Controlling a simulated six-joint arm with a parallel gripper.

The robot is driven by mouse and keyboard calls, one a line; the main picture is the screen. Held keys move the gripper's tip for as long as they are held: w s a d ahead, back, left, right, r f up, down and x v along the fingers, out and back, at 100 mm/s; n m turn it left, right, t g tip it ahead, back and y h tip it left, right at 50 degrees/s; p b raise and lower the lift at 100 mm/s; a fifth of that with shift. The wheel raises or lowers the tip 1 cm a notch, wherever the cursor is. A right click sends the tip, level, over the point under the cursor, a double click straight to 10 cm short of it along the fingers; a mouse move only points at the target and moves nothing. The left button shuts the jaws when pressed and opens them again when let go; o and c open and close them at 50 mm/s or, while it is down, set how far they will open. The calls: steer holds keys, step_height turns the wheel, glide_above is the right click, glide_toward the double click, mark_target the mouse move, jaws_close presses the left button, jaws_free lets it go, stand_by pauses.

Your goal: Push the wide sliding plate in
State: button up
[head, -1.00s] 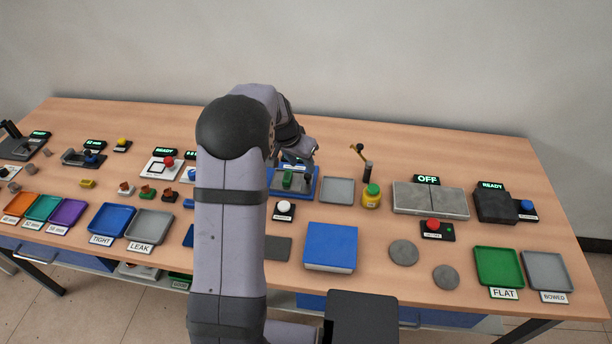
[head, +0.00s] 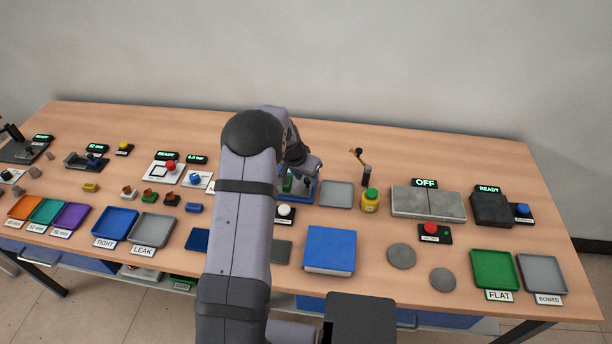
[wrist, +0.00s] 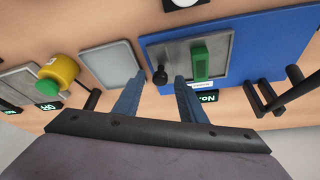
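A blue fixture (wrist: 268,45) carries a grey plate (wrist: 218,73) with a green bar (wrist: 201,63) and a small black knob (wrist: 159,76) on it. I cannot tell for sure whether this grey plate is the wide sliding plate. In the head view my arm partly hides the fixture (head: 310,193), and the green bar (head: 288,184) shows beside my gripper (head: 306,176). In the wrist view my gripper (wrist: 154,86) is open and empty. Its two blue fingers are apart, near the knob and the plate's edge; contact cannot be told.
A grey tray (wrist: 112,64) lies beside the fixture, then a yellow bottle (wrist: 60,72) with a green cap. A black lever (head: 366,175) stands behind the bottle. A small display (wrist: 207,97) and black handles (wrist: 290,90) border the fixture. A blue box (head: 330,248) lies in front.

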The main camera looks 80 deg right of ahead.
jaws_close()
steer(key=w+b, duration=0.6)
steer(key=w, duration=0.5)
steer(key=shift+w+f, duration=0.1)
steer(key=shift+w, duration=0.1)
jaws_free()
steer(key=shift+w, duration=0.15)
